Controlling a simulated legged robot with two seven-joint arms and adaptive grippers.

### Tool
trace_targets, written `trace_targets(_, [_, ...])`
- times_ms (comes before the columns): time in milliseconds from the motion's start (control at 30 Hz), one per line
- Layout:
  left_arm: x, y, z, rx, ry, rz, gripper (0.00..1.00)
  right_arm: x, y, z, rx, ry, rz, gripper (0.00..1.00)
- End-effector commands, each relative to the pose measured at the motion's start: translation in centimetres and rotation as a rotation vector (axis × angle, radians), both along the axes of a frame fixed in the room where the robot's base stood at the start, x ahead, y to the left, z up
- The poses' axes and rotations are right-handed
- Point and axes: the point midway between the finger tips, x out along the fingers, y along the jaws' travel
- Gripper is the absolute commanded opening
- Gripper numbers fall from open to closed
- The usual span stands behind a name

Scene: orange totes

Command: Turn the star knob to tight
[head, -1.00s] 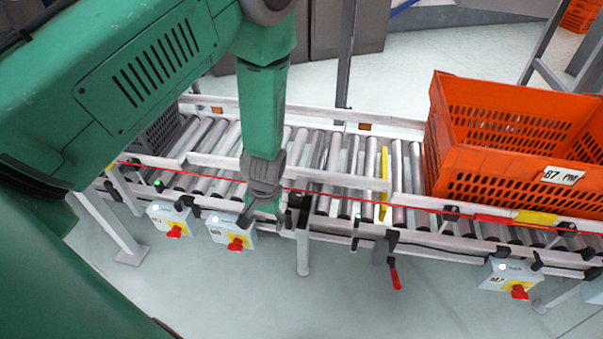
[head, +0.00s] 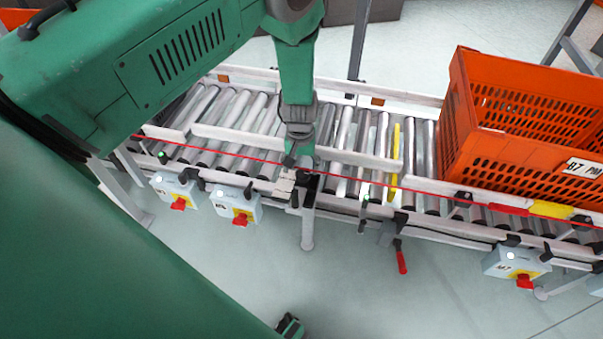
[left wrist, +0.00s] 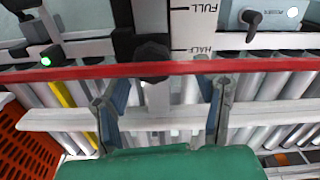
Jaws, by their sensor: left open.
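A dark star knob (left wrist: 151,60) shows in the left wrist view, just above the gap between my fingertips. It sits on a pale upright strip at the conveyor's rail, next to a scale marked FULL and HALF. My left gripper (left wrist: 160,90) is open, one finger on each side of the strip, with nothing seen between them. In the head view my left gripper (head: 300,160) hangs over the conveyor's near rail, and it partly hides the knob area. I cannot tell whether the fingers touch the knob. My right gripper is not in view.
A red cord (head: 400,190) runs along the near rail and crosses in front of the knob in the wrist view. An orange tote (head: 465,150) stands on the rollers at right. Switch boxes (head: 235,203) and a red-handled lever (head: 401,258) hang below the rail.

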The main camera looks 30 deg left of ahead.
Motion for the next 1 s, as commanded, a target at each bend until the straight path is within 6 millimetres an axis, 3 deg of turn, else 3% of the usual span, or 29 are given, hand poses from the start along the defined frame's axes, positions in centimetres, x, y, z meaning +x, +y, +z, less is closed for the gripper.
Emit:
trace_targets(200, [0.1, -0.4, -1.9, 0.005, -0.001, -0.002, 0.56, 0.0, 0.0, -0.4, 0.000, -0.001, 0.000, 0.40])
trace_targets(500, [0.1, -0.2, -2.2, 0.002, -0.001, -0.002, 0.56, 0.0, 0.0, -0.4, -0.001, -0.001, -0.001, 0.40])
trace_targets(533, [0.1, -0.2, -2.2, 0.001, -0.002, -0.002, 0.53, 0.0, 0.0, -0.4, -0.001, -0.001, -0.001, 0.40])
trace_targets(667, [0.1, -0.1, -2.3, -0.001, -0.002, -0.001, 0.07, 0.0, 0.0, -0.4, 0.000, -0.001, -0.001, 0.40])
trace_targets(1000, [0.2, 0.0, -2.3, 0.006, -0.003, -0.004, 0.07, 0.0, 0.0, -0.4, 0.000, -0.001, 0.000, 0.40])
